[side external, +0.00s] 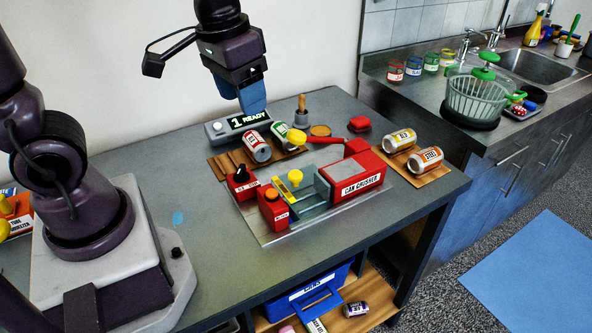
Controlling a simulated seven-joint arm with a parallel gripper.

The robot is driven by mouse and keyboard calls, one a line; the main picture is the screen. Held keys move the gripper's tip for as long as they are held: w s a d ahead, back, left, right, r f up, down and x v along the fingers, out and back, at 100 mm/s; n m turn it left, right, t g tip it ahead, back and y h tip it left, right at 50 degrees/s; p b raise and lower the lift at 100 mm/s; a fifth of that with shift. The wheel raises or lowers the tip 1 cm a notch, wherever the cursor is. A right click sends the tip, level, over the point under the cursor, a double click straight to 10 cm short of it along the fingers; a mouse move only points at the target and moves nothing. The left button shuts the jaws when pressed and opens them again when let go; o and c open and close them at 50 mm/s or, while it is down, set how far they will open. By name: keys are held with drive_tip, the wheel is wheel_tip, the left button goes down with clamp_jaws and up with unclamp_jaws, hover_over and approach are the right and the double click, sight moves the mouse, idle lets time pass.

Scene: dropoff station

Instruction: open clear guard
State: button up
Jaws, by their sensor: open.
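The red can crusher (357,186) sits on a metal plate on the table. Its grey chamber (313,195) lies left of the labelled red body. A yellow knob (295,180) and a yellow strip (282,188) are at the chamber's left side. A second yellow knob (299,137) stands behind the chamber. The clear guard itself is too faint to make out, so I cannot tell its position. My gripper (253,112) has blue fingers, points down and is open. It hangs behind and left of the crusher, near the ready display, apart from the crusher.
The display box (237,125) reads "1 READY". Cans (257,147) lie on a wooden rack behind the crusher, and two more cans (426,160) lie on a board at right. A wooden-handled tool (301,110) stands at the back. The table's left front is mostly clear.

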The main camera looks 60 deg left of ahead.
sight(295, 174)
drive_tip(key=w+a+f+n+g, duration=0.1)
drive_tip(key=w+f+n+g, duration=0.1)
drive_tip(key=w+f+n, duration=0.65)
drive_tip(key=shift+m, duration=0.55)
drive_tip(key=f, duration=0.4)
drive_tip(key=w+f, duration=0.1)
drive_tip(key=f, duration=0.6)
drive_tip(key=shift+w+a+f, duration=0.15)
drive_tip(key=shift+w+f, duration=0.05)
drive_tip(key=shift+f, duration=0.15)
clamp_jaws()
drive_tip(key=w, duration=1.1)
